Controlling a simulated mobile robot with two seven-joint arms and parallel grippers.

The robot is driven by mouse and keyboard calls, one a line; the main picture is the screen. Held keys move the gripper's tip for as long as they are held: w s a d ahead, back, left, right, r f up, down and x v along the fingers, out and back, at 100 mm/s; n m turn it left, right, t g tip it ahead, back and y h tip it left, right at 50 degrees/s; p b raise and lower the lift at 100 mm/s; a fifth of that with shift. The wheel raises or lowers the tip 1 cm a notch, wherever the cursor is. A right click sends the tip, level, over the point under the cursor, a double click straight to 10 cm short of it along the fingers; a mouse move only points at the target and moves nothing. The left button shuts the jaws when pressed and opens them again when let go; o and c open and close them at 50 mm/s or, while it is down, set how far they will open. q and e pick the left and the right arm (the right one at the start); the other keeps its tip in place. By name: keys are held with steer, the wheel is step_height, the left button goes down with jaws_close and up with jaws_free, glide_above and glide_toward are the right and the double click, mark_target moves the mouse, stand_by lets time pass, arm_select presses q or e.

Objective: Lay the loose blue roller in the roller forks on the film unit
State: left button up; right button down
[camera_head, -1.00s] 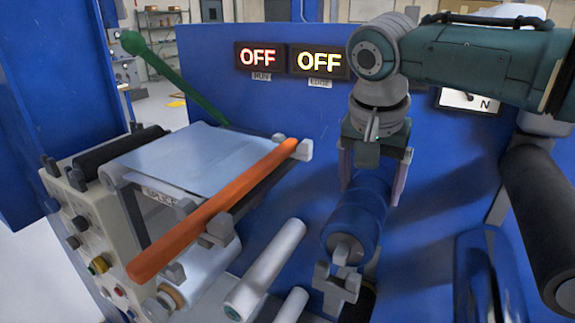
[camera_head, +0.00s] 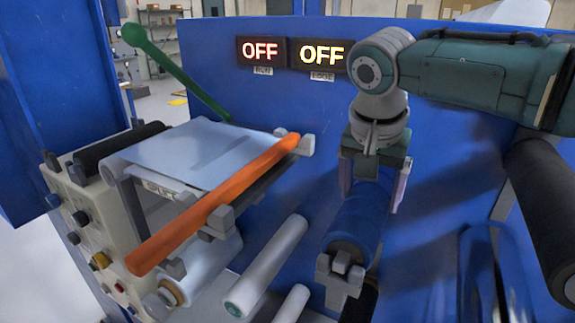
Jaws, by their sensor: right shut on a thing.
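The blue roller (camera_head: 355,222) is held by my right gripper (camera_head: 371,200), which is shut on it from above, one finger on each side of its body. The roller points toward the camera and slopes down. The grey near end of its shaft (camera_head: 341,262) shows between the prongs of the near roller fork (camera_head: 338,283); I cannot tell whether it rests on the fork's bottom. The far end and any far fork are hidden by the gripper and wrist. My left gripper is not in view.
An orange bar (camera_head: 215,205) lies across the splice table (camera_head: 195,150) at left. White rollers (camera_head: 265,270) sit left of the fork. A black roller (camera_head: 545,220) and a glossy blue thing (camera_head: 487,270) are at right. The blue panel (camera_head: 300,120) stands behind.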

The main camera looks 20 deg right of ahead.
steer(key=shift+f, duration=0.45)
stand_by(0.4)
steer(key=shift+c, duration=0.5)
jaws_free()
steer(key=shift+o, duration=0.5)
